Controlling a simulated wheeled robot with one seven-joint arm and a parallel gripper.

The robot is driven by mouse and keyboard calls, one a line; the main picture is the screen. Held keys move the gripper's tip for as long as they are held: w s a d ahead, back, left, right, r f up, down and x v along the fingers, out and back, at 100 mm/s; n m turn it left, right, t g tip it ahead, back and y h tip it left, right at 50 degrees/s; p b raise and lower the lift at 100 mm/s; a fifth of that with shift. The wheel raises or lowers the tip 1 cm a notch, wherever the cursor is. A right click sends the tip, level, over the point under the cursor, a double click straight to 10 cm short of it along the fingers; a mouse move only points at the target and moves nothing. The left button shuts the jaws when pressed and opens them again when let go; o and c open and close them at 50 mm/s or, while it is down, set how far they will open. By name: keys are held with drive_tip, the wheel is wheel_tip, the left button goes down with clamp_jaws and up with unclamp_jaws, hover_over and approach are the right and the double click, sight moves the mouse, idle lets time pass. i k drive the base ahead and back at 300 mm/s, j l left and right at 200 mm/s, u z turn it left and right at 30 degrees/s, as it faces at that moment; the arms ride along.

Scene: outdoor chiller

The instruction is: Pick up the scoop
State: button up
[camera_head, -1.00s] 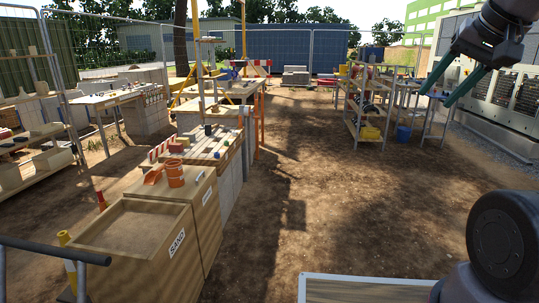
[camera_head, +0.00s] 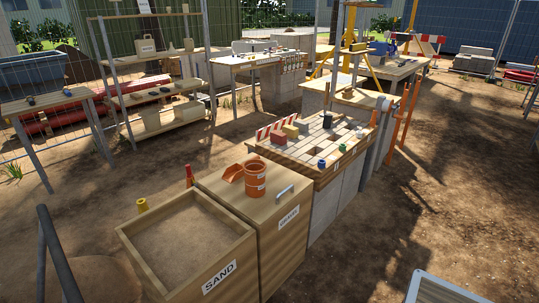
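An orange scoop-like piece (camera_head: 232,173) lies on top of a wooden box (camera_head: 272,232) with a label on its front. It rests against or just beside an upright orange bucket (camera_head: 255,180); I cannot tell whether they touch. The scoop's handle is not clear at this size. My gripper is not in the picture, so its place relative to the scoop does not show.
An open wooden box labelled SAND (camera_head: 219,277) stands in front, left of the labelled box. A tiled worktop (camera_head: 318,142) with small blocks and pots stands behind. Shelves (camera_head: 160,116) stand at the back left. Bare ground at right (camera_head: 440,190) is clear.

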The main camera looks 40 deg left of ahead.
sight(234, 173)
drive_tip(key=i+l+u, duration=0.15)
drive_tip(key=i+u, duration=0.2)
drive_tip(key=i, duration=0.55)
drive_tip(key=i+u, duration=0.2)
drive_tip(key=u, duration=0.15)
drive_tip(key=i+u, duration=0.2)
drive_tip(key=u, duration=0.2)
drive_tip(key=i+l+u, duration=0.1)
drive_tip(key=u, duration=0.25)
drive_tip(key=i+u, duration=0.25)
drive_tip(key=u, duration=0.2)
drive_tip(key=i+u, duration=0.25)
drive_tip(key=u, duration=0.25)
drive_tip(key=i+l+u, duration=0.2)
drive_tip(key=u, duration=0.25)
